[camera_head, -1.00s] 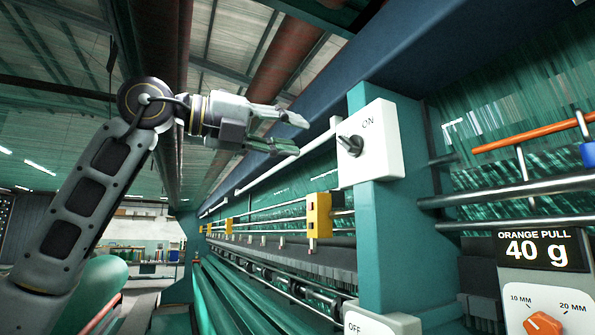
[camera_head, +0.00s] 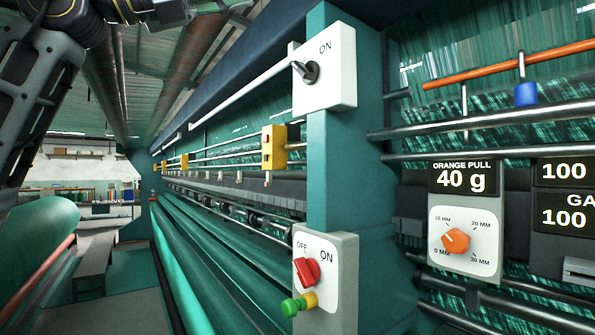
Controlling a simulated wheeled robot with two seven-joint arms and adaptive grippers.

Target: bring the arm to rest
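My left arm (camera_head: 40,90) comes in at the upper left and bends along the top edge. The end of it, with my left gripper (camera_head: 212,7), is partly cut off by the top edge, so I cannot tell its fingers' state. It is apart from the white switch box (camera_head: 335,75) on the teal post. The black lever (camera_head: 308,71) on that box stands below and left of its ON label. My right gripper is not in view.
Below is a control box with a red knob (camera_head: 307,271) and green and yellow buttons. At right are an orange dial (camera_head: 455,241), an ORANGE PULL 40 g display (camera_head: 464,178) and an orange rod (camera_head: 510,65). Netting rolls and a long machine bed run back at left.

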